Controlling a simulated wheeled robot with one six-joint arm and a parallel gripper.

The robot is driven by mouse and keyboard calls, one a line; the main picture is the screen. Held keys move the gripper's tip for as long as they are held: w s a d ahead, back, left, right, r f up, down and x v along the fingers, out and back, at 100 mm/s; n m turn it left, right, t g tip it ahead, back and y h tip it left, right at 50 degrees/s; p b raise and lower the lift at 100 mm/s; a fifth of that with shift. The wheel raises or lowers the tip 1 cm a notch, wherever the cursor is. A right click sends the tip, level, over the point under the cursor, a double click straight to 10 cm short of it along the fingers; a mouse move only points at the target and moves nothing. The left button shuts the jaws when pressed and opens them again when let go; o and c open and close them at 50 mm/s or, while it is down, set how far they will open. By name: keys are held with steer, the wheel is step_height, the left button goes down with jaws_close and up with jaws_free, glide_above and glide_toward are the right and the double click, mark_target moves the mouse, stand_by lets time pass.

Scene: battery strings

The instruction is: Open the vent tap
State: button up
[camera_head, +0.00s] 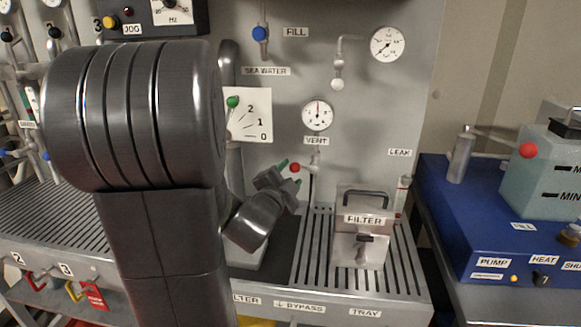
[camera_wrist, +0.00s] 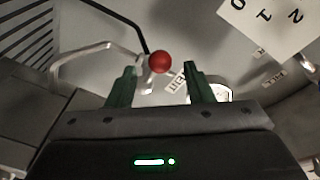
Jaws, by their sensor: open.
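The vent tap (camera_head: 295,167) has a red ball knob and sits on a thin pipe below the VENT label (camera_head: 317,141) on the grey panel. In the wrist view the red knob (camera_wrist: 159,62) lies just beyond the fingertips, near the middle of the gap between them. My gripper (camera_head: 290,173) is open and empty, its green fingers beside the knob in the head view. The fingers also show in the wrist view (camera_wrist: 161,80). I cannot tell whether they touch the knob.
A FILTER box (camera_head: 372,253) with a handle stands on the slatted tray to the right. A gauge (camera_head: 317,115) is above the VENT label. A level scale (camera_head: 252,116) with a green pointer is left of the tap. A blue unit (camera_head: 450,215) stands far right.

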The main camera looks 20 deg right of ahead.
mark_target(293, 171)
steer(key=shift+x, duration=2.35)
steer(key=c, duration=1)
